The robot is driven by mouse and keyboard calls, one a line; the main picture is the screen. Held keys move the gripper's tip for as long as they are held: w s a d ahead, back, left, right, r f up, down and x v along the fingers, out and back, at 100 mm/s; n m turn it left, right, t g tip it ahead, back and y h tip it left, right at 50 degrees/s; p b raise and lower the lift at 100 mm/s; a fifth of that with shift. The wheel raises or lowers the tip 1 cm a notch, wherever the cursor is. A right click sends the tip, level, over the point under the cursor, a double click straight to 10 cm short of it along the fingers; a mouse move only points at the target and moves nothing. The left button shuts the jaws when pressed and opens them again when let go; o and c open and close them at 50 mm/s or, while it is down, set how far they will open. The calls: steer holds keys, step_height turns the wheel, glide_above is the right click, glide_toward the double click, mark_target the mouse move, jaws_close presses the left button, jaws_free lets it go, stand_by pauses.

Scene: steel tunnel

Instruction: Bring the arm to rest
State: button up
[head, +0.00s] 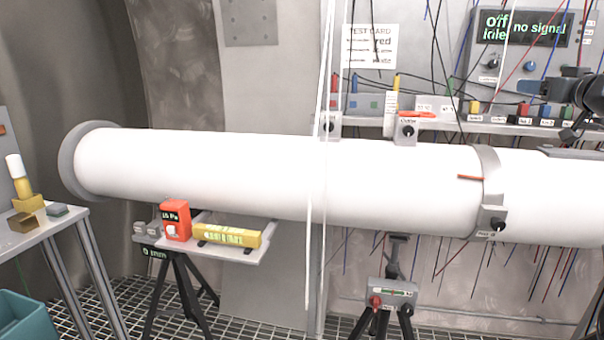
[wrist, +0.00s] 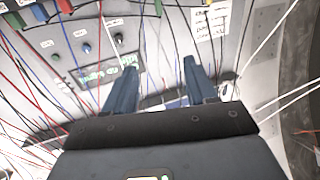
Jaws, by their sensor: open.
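My gripper (wrist: 160,68) shows in the wrist view with its two blue-grey fingers spread apart and nothing between them. Past the fingers are hanging wires and a grey instrument panel with a lit display, seen upside down. In the head view, a dark part of my arm (head: 588,94) shows at the right edge, in front of the panel side and above the white tube. The rest of the arm is cut off by the frame or out of view.
A long white tube (head: 250,175) spans the head view. A shelf with coloured connectors and a display panel (head: 525,27) stand behind it. Loose wires hang around the panel. A small tripod platform (head: 262,252) holds an orange box (head: 176,222) and a yellow bar (head: 227,236).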

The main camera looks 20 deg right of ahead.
steer(key=a+f+m+g, duration=0.1)
steer(key=a+f, duration=0.5)
steer(key=f, duration=0.6)
steer(key=a+f, duration=0.6)
steer(key=f, duration=0.5)
steer(key=s+a+f+g, duration=0.1)
steer(key=s+a+f, duration=0.4)
steer(key=a+f, duration=0.4)
steer(key=s+a+f, duration=0.6)
steer(key=a+f, duration=0.2)
steer(key=f, duration=0.1)
steer(key=s+a+f+n+y, duration=0.1)
steer(key=s+a+f, duration=0.1)
steer(key=s+a, duration=0.6)
steer(key=s+a+f+y, duration=0.1)
steer(key=s+a+f, duration=0.2)
steer(key=s+a, duration=0.45)
steer(key=s+a+r+n+y, duration=0.1)
steer(key=s+a+r, duration=0.1)
steer(key=s, duration=0.5)
steer(key=s+a+r+n+y, duration=0.1)
steer(key=s+r, duration=0.3)
steer(key=s, duration=0.4)
steer(key=s+a+r+n+y, duration=0.1)
steer(key=s+a+r, duration=0.2)
steer(key=s, duration=0.4)
steer(key=shift+s+a+r+g, duration=0.2)
steer(key=shift+a+r+g, duration=0.1)
steer(key=shift+a, duration=0.1)
